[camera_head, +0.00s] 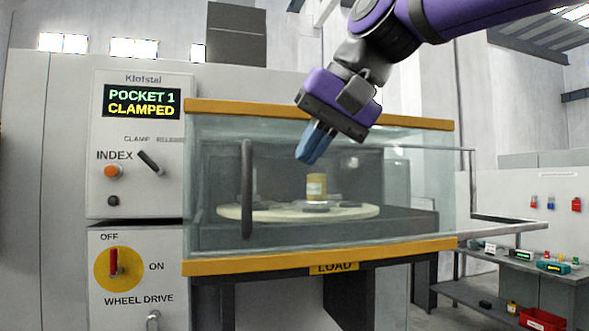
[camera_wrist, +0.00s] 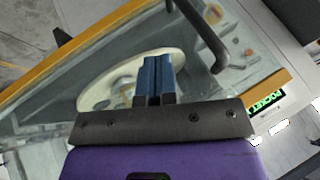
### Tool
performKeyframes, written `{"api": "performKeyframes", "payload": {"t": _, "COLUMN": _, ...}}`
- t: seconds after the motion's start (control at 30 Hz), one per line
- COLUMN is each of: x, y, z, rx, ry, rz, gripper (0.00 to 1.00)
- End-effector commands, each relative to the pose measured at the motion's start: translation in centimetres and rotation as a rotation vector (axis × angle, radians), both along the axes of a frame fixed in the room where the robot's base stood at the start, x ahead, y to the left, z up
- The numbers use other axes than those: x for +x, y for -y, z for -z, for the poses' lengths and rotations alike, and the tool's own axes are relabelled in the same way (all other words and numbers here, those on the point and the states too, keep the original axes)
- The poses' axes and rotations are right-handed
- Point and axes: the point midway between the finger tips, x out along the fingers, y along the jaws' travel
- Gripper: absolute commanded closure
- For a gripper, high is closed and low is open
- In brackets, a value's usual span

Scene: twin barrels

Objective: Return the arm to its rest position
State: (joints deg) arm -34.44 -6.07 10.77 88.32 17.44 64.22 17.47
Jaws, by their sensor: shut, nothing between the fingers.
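My purple arm reaches in from the top right of the head view. My gripper (camera_head: 306,158) points down and left in front of the glass guard of the machine, its blue fingers together and empty. In the wrist view the blue fingers (camera_wrist: 157,62) are also side by side with nothing between them. Behind the glass (camera_head: 400,165), a tan cylinder (camera_head: 316,187) stands upright on a round pale turntable (camera_head: 245,211). The turntable also shows through the glass in the wrist view (camera_wrist: 97,96).
A dark vertical handle (camera_head: 247,190) sticks out from the guard. The control panel (camera_head: 143,145) at left reads "POCKET 1 CLAMPED", with a red wheel-drive switch (camera_head: 114,263) below. A railing (camera_head: 520,233) and a shelf with small items (camera_head: 530,263) stand at right.

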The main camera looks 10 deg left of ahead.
Motion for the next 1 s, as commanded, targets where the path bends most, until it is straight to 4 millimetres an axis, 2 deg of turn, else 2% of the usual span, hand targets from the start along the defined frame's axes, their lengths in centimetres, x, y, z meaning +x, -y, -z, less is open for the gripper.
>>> {"api": "performKeyframes", "payload": {"t": 0.1, "x": -0.4, "y": 1.3, "z": -1.9, "rx": 0.003, "ry": 0.003, "rz": 0.003, "gripper": 1.00}}
{"api": "performKeyframes", "payload": {"t": 0.3, "x": -0.9, "y": 2.8, "z": -3.9, "rx": 0.002, "ry": 0.003, "rz": 0.003, "gripper": 1.00}}
{"api": "performKeyframes", "payload": {"t": 0.67, "x": -1.1, "y": 3.4, "z": -4.5, "rx": -0.001, "ry": 0.001, "rz": 0.005, "gripper": 1.00}}
{"api": "performKeyframes", "payload": {"t": 0.73, "x": -0.9, "y": 4.2, "z": -4.1, "rx": -0.008, "ry": 0.007, "rz": 0.018, "gripper": 1.00}}
{"api": "performKeyframes", "payload": {"t": 0.87, "x": -0.2, "y": 8.1, "z": -1.9, "rx": -0.048, "ry": 0.032, "rz": 0.085, "gripper": 1.00}}
{"api": "performKeyframes", "payload": {"t": 1.0, "x": 0.1, "y": 15.5, "z": 2.6, "rx": -0.126, "ry": 0.070, "rz": 0.202, "gripper": 1.00}}
